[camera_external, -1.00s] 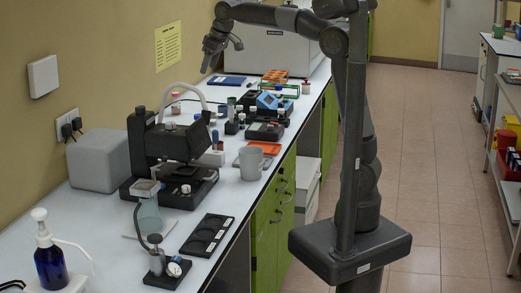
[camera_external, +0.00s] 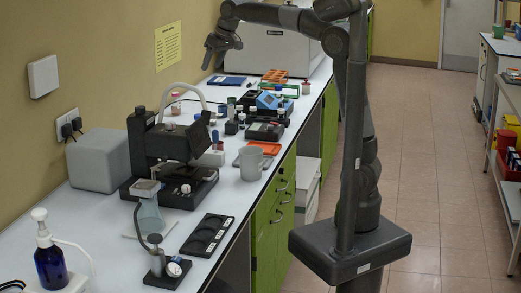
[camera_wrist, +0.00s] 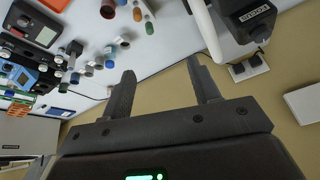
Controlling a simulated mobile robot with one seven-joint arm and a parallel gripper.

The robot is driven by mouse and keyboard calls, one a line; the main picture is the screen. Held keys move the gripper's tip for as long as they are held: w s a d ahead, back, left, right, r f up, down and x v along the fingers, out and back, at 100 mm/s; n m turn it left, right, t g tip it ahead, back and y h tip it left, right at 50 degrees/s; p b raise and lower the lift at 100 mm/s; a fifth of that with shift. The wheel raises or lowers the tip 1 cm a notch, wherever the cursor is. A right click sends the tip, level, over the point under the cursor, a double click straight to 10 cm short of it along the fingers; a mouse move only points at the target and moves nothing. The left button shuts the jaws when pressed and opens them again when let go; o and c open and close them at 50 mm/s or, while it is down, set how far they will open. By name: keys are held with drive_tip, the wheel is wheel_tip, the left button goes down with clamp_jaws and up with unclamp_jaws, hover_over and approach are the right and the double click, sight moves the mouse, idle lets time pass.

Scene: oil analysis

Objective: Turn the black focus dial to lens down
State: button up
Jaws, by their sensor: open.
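The black microscope-like instrument (camera_external: 165,150) stands on the bench left of centre in the external view, with a pale curved tube over it. Its black head (camera_wrist: 245,18) shows at the top right of the wrist view, with a white label that appears upside down and reads something like FOCUS. I cannot make out the black focus dial or its setting clearly in either view. My gripper (camera_external: 211,58) is high above the far part of the bench, apart from the instrument. In the wrist view my gripper (camera_wrist: 160,70) has its two fingers spread with nothing between them.
The bench carries a grey box (camera_external: 98,160), a grey mug (camera_external: 251,163), a blue device (camera_external: 268,101) and an orange rack (camera_external: 274,76). A blue bottle (camera_external: 51,265) with a pump stands at the front left. A large white machine (camera_external: 275,52) stands behind my arm. The floor to the right is clear.

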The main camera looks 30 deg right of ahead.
drive_tip(key=a+n, duration=0.3)
drive_tip(key=a, duration=0.9)
drive_tip(key=n+g, duration=0.1)
drive_tip(key=n, duration=0.2)
approach(141, 107)
drive_tip(key=shift+y, duration=0.4)
drive_tip(key=x, duration=0.8)
drive_tip(key=shift+w+d+f, duration=0.15)
drive_tip(key=shift+w+f, duration=0.05)
drive_tip(key=shift+f, duration=0.2)
drive_tip(key=shift+c, duration=0.4)
drive_tip(key=shift+m, duration=0.3)
drive_tip(key=c, duration=0.9)
